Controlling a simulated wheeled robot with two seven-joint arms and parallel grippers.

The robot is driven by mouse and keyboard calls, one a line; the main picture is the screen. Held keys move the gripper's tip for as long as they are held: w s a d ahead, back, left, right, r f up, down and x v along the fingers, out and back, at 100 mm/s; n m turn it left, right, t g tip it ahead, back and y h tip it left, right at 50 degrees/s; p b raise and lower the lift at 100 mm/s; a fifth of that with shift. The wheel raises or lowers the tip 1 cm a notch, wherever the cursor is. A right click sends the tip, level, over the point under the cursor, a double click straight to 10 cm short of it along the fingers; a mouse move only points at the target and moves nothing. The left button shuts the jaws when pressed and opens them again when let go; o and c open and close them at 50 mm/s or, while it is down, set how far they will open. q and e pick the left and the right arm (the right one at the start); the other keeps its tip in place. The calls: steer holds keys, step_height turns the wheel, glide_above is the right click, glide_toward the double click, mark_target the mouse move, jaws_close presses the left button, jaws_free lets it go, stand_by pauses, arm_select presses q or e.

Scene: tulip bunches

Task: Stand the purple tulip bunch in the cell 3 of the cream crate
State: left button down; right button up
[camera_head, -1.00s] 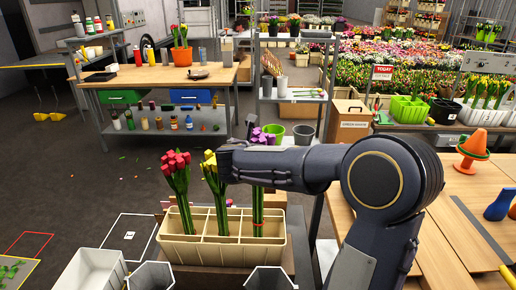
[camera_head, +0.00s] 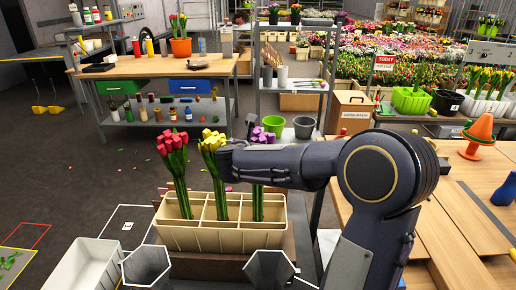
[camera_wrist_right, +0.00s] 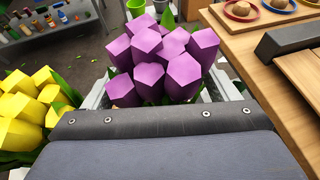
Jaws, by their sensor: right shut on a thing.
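The cream crate (camera_head: 215,240) stands at lower centre in the head view, divided into several cells. Red tulips (camera_head: 172,145) stand in its left part and yellow tulips (camera_head: 211,142) in the middle. The purple tulip bunch (camera_head: 262,134) is upright at the right, its stems reaching down inside a right-hand cell; their lower ends are hidden. In the right wrist view my right gripper (camera_wrist_right: 160,95) is shut on the purple bunch (camera_wrist_right: 160,62), below the blooms. My right forearm hides the bunch's upper stems in the head view. My left gripper is not in view.
The yellow tulips (camera_wrist_right: 30,105) are close beside my right gripper. A wooden table (camera_head: 440,225) lies right, with an orange cone (camera_head: 480,135). A shelf (camera_head: 290,85) stands behind.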

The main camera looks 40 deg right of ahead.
steer(key=shift+f, duration=0.2)
steer(key=shift+f+b, duration=0.4)
steer(key=shift+b, duration=0.1)
steer(key=o, duration=1.1)
steer(key=shift+v, duration=3.9)
